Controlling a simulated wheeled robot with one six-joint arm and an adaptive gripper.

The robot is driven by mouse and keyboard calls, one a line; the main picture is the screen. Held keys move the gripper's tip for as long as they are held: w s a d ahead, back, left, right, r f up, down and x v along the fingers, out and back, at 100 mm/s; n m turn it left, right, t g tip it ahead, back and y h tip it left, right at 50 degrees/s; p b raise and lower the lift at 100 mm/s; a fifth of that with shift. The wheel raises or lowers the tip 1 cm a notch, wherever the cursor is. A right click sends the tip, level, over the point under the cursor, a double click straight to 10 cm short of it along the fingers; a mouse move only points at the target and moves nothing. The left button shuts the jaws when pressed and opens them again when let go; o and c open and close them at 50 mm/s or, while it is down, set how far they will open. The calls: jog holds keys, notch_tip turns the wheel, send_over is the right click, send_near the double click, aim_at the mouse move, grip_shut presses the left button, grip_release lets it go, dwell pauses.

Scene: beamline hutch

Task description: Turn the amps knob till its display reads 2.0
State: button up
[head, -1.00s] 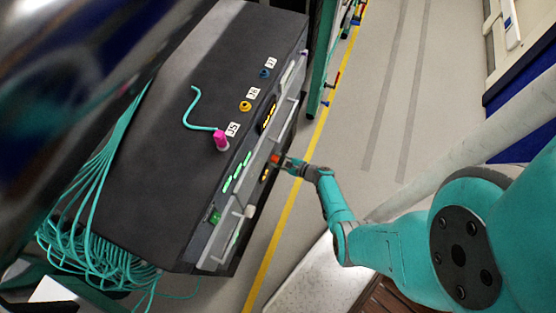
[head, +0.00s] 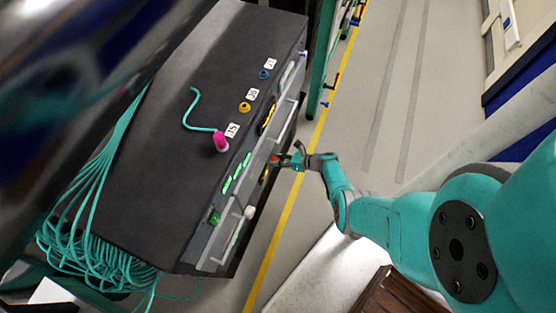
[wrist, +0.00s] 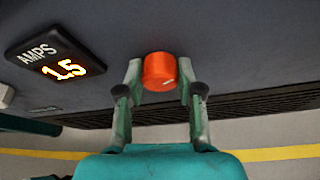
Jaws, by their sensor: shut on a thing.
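The amps knob is an orange-red cylinder (wrist: 159,71) on the dark front panel, and it also shows in the head view (head: 275,159). My gripper (wrist: 160,80) has one finger on each side of the knob and is shut on it; in the head view my gripper (head: 282,160) reaches the panel from the right. The AMPS display (wrist: 57,58) is left of the knob in the wrist view and reads 1.5 in orange digits.
The dark instrument box (head: 190,120) has a magenta plug (head: 220,141) on top, with yellow (head: 244,107) and blue (head: 264,74) sockets beyond it. Teal cables (head: 90,240) hang at its left. A dark vent strip (wrist: 240,105) runs below the knob. Floor with a yellow line (head: 290,207) lies right of the box.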

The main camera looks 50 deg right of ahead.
dwell(0.4)
jog(key=o, duration=1.2)
jog(key=shift+c, duration=0.2)
jog(key=v, duration=0.7)
jog(key=shift+s+d, duration=0.2)
jog(key=shift+a, duration=0.1)
